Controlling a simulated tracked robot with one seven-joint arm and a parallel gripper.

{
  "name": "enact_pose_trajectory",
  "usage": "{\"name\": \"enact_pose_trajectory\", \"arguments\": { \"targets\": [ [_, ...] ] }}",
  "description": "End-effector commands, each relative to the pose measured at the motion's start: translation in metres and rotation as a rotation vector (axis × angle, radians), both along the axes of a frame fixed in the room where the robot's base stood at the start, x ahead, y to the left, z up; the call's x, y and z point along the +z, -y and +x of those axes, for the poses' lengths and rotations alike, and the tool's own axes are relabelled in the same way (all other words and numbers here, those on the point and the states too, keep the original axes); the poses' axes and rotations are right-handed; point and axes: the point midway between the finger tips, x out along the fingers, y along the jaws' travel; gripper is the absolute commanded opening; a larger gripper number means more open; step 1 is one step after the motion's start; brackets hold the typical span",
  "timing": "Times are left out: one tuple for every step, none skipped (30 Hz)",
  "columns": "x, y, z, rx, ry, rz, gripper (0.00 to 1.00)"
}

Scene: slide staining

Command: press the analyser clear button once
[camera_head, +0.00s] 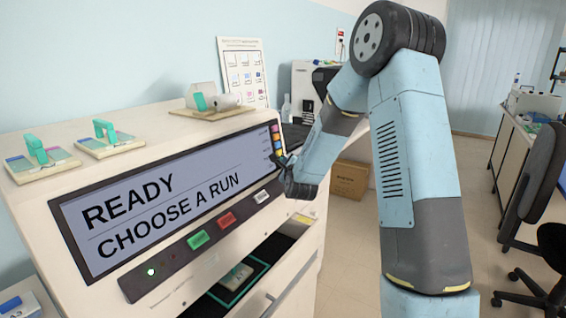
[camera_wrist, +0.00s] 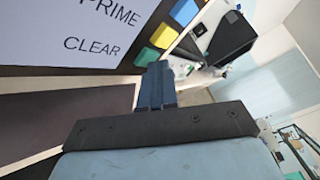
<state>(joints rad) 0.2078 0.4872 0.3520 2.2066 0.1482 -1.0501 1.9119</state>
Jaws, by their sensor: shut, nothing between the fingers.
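The analyser (camera_head: 160,120) stands at the left with a tilted screen (camera_head: 160,200) reading "READY CHOOSE A RUN". A column of coloured keys (camera_head: 277,140) runs down the screen's right edge, its lower end hidden by my gripper. In the wrist view the CLEAR label (camera_wrist: 92,46) lies in line with the green key (camera_wrist: 147,57), below a yellow key (camera_wrist: 163,36) by PRIME. My gripper (camera_head: 284,161) is shut and empty, at the lower part of the key column. Its fingertips (camera_wrist: 157,72) overlap the view just by the green key; I cannot tell whether they touch it.
Below the screen are a green button (camera_head: 199,240), a red button (camera_head: 227,220) and a white button (camera_head: 262,197). An open drawer (camera_head: 240,280) lies beneath them. Slide holders with green clips (camera_head: 105,130) sit on top. A cardboard box (camera_head: 350,179) stands on the floor behind.

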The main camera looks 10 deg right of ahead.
Motion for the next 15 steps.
{"name": "enact_pose_trajectory", "arguments": {
  "targets": [
    [0.0001,-0.0003,0.0000,0.001,0.001,0.000,0.00],
    [0.0001,-0.0004,-0.0001,0.001,0.001,0.000,0.00],
    [0.0001,-0.0004,-0.0001,0.001,0.001,0.000,0.00],
    [0.0001,-0.0004,-0.0001,0.001,0.001,0.000,0.00],
    [0.0001,-0.0003,-0.0002,0.001,0.001,0.000,0.00],
    [0.0002,0.0000,-0.0004,0.001,0.001,0.000,0.00],
    [0.0003,0.0002,-0.0008,0.001,0.001,0.000,0.00],
    [0.0003,0.0007,-0.0013,0.000,0.000,0.000,0.00],
    [0.0005,0.0016,-0.0021,0.000,0.000,0.000,0.00],
    [0.0008,0.0025,-0.0029,0.000,0.000,0.000,0.00],
    [0.0009,0.0034,-0.0038,0.000,0.000,0.000,0.00],
    [0.0011,0.0048,-0.0051,-0.001,-0.001,0.001,0.00],
    [0.0013,0.0058,-0.0060,0.000,-0.001,0.001,0.00],
    [0.0017,0.0068,-0.0070,0.000,-0.001,0.001,0.00],
    [0.0019,0.0080,-0.0082,0.000,-0.001,0.000,0.00]
  ]
}}
